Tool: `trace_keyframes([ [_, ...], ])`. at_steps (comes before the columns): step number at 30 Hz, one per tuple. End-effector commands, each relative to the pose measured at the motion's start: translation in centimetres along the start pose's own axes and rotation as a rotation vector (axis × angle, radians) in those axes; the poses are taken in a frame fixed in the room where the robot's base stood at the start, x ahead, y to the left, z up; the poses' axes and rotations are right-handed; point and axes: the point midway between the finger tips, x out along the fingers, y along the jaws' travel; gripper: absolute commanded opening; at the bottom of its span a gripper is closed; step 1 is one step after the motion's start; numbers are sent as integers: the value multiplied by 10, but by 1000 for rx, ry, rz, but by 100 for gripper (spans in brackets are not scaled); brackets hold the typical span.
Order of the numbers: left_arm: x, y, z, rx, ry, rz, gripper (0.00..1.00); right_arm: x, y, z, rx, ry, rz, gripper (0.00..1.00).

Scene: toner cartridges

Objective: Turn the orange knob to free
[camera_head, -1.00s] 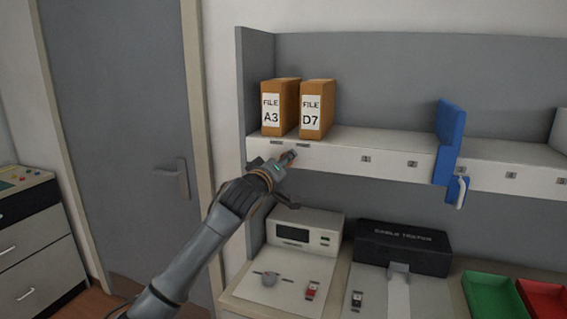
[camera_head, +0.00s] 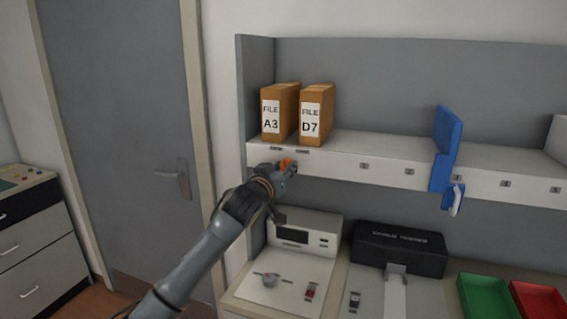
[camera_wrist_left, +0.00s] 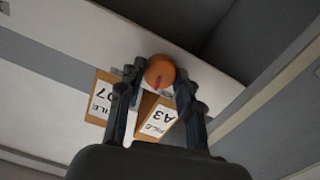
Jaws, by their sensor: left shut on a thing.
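The orange knob (camera_head: 287,162) is on the white front face of the shelf (camera_head: 330,161), below the two file boxes. In the left wrist view the round knob (camera_wrist_left: 159,71) has a reddish line on its face, running slightly aslant. My left gripper (camera_head: 284,170) is at the knob. In the left wrist view its two dark fingers (camera_wrist_left: 160,88) stand on either side of the knob, shut on it. The knob's sides are partly hidden by the fingers. I cannot read any free marking. My right gripper is not in view.
File boxes A3 (camera_head: 280,112) and D7 (camera_head: 316,113) stand on the shelf above the gripper. A blue holder (camera_head: 446,150) hangs at the shelf edge. Below are a white device (camera_head: 300,250), a black cable tester (camera_head: 400,247), and green (camera_head: 486,298) and red (camera_head: 537,301) trays.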

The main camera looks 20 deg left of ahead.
Motion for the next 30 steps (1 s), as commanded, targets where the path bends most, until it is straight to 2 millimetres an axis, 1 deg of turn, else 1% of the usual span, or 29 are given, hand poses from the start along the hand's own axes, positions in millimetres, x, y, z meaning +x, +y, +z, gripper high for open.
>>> trace_keyframes([
  [1, 0, 0, -3, 45, -2, -2, 3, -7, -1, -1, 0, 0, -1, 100],
  [15, 0, 1, -2, 491, -16, -14, 3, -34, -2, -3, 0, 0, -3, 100],
  [24, 0, 1, -2, 749, -21, -22, 3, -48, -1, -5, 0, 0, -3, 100],
  [30, 0, 2, -2, 875, -25, -25, 3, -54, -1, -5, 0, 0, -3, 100],
])
